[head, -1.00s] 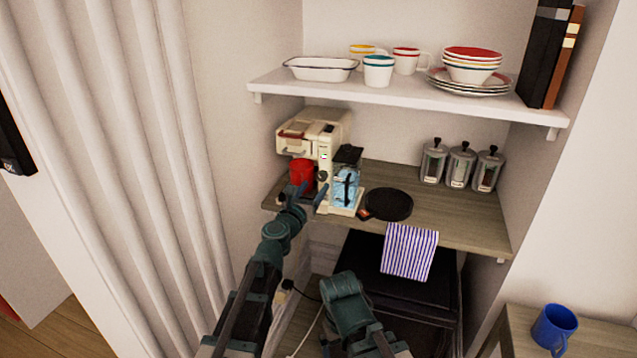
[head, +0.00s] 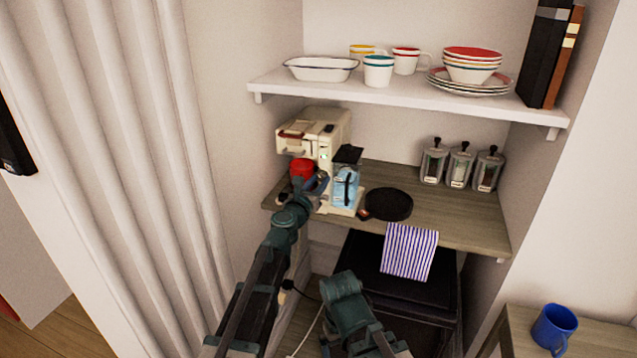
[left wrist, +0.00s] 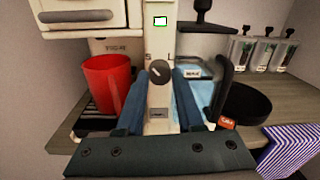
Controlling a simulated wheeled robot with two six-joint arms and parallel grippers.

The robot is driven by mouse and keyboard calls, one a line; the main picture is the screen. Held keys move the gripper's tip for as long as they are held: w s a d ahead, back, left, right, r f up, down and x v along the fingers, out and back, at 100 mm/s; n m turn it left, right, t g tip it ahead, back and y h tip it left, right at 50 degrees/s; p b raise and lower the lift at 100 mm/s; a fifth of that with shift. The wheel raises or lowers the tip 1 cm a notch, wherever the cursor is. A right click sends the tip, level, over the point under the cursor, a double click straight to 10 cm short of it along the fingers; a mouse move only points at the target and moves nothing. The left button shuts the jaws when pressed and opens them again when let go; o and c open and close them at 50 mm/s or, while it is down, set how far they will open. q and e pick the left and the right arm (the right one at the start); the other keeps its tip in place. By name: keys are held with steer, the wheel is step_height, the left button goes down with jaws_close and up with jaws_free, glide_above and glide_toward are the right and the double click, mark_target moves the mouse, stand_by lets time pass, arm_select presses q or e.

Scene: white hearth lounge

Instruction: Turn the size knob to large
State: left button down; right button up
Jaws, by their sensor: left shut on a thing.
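The cream coffee machine (head: 326,148) stands on the wooden shelf. Its dark round size knob (left wrist: 158,70) is on the front column, between the marks S on the left and L on the right in the left wrist view. My left gripper (head: 320,182) is at the machine's front; in the left wrist view its two blue fingers (left wrist: 161,76) are shut on the knob, one on each side. A light line on the knob shows, but its exact direction is hard to tell. The head view hides the knob behind my gripper. My right gripper is out of view.
A red mug (left wrist: 107,84) stands just left of my fingers, under the brew head. The blue water tank (head: 345,186) with its black handle is close on the right. A black round pan (head: 389,204) and several canisters (head: 459,167) stand farther right.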

arm_select(q)
steer(key=shift+m, duration=0.4)
steer(key=m, duration=0.2)
steer(key=shift+m, duration=0.4)
steer(key=m, duration=0.4)
steer(key=shift+p, duration=0.4)
steer(key=m, duration=0.4)
steer(key=shift+d+m+y, duration=0.1)
steer(key=shift+m+y, duration=0.2)
steer(key=shift+m, duration=1.6)
steer(key=shift+s+m, duration=0.1)
steer(key=shift+m, duration=0.2)
steer(key=c, duration=0.5)
jaws_free()
steer(key=shift+c, duration=0.2)
